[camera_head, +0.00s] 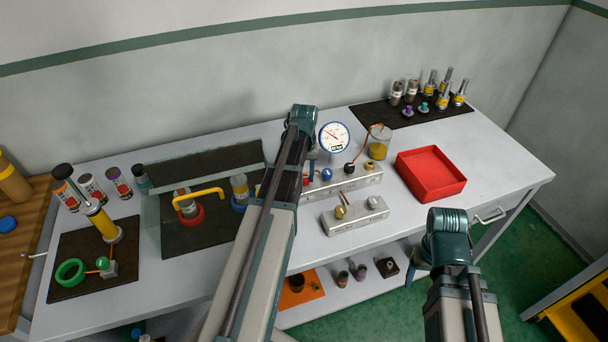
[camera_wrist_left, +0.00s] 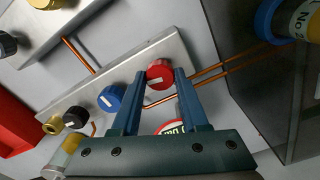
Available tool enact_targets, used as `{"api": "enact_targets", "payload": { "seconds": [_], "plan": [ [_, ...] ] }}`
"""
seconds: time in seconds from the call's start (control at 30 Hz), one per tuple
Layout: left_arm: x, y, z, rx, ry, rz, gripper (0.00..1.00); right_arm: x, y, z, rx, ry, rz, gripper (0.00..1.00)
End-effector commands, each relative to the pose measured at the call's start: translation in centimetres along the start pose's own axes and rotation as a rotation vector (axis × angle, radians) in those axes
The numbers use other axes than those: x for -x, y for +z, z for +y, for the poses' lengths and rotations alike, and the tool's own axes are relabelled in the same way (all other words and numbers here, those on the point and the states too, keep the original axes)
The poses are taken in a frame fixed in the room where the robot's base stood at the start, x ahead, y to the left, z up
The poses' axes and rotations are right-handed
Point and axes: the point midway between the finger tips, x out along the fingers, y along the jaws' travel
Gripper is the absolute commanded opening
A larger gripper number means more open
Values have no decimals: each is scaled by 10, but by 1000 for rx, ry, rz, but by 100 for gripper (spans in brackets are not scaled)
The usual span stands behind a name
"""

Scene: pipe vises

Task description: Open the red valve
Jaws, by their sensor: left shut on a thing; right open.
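A blue knob (camera_wrist_left: 111,98) and a black knob (camera_wrist_left: 76,118) sit along the same block. My right gripper (camera_head: 414,274) is open, low in front of the table, apart from the valves.
A pressure gauge (camera_head: 334,137) stands behind the block. A second block (camera_head: 356,215) with knobs sits in front. A red tray (camera_head: 431,173) is to the right. Orange pipes (camera_wrist_left: 212,74) run close by the red knob. Black mats with cylinders lie at both sides.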

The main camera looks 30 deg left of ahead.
Motion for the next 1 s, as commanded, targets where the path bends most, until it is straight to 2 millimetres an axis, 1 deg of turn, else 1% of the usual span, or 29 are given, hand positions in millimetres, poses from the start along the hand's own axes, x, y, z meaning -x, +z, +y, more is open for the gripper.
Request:
{"api": "enact_targets", "payload": {
  "seconds": [0.3, 0.77, 0.8, 0.93, 1.0],
  "plan": [
    [0, 0, 0, 77, 0, 0, 0, 0, 0, 0, 0, 0, 0, 74],
    [0, 0, 0, 85, 0, 0, 0, 0, 0, 0, 0, 0, 0, 74],
    [0, 0, 0, 85, 0, 0, 51, 0, 0, 0, 0, 0, 0, 74],
    [0, 0, 0, 84, 0, 0, 74, 0, 0, 0, 0, 0, 0, 74],
    [0, 0, 0, 84, 0, 0, 74, 0, 0, 0, 0, 0, 0, 74]
  ]
}}
